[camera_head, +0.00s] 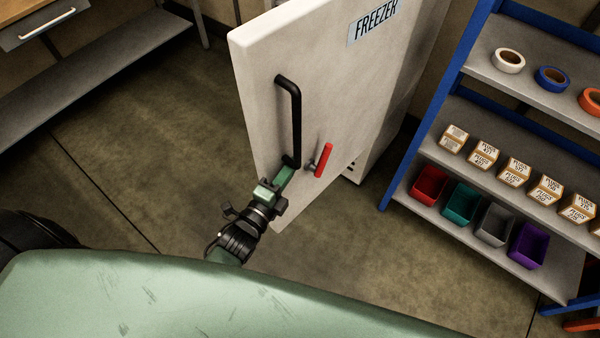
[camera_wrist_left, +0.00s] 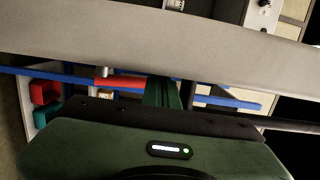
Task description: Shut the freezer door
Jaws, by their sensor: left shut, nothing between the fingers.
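The white freezer door (camera_head: 262,110) stands upright in the middle of the head view and appears swung out from the freezer body (camera_head: 368,160), which is mostly hidden behind it. The door has a black vertical handle (camera_head: 296,115) and a red lever (camera_head: 323,160). My left gripper (camera_head: 286,174) is shut and empty, with its tip by the handle's lower end. I cannot tell whether it touches the door. In the left wrist view, the green fingers (camera_wrist_left: 162,92) point toward a pale band of the door (camera_wrist_left: 150,38), beside the red lever (camera_wrist_left: 121,82). My right gripper is out of view.
A blue-framed shelf (camera_head: 440,105) at right holds tape rolls, small boxes and coloured bins (camera_head: 475,209). A workbench with a drawer (camera_head: 42,20) and low shelf stands at upper left. The floor (camera_head: 150,140) left of the door is clear.

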